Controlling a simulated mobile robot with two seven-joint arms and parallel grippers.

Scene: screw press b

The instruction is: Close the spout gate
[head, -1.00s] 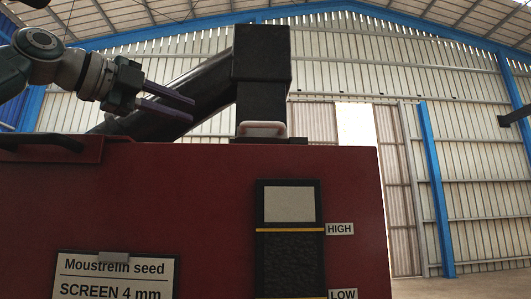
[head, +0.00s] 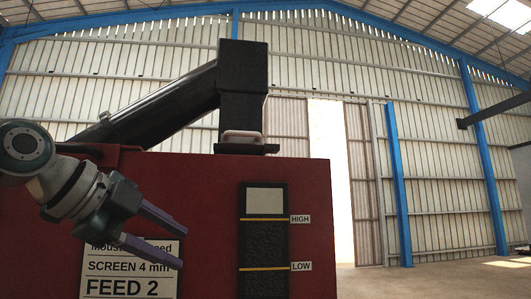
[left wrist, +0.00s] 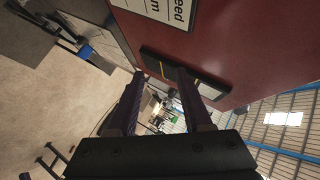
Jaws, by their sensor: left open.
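The black spout (head: 243,95) comes down onto the top of the red hopper (head: 210,185) in the head view. At its foot is a dark flat gate plate (head: 262,150) with a pale, pinkish handle (head: 243,136). How far the plate is pushed in cannot be told. My left gripper (head: 181,246) is open and empty, in front of the red face and partly over its label, below and left of the handle. Its two purple fingers also show apart in the left wrist view (left wrist: 159,76), with nothing between them. My right gripper is out of view.
A level window (head: 264,244) marked HIGH and LOW is on the red face, right of my gripper; dark material shows inside. The white label (head: 130,288) is partly covered by my gripper. A black chute (head: 160,103) slopes up to the spout. Open floor lies at right.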

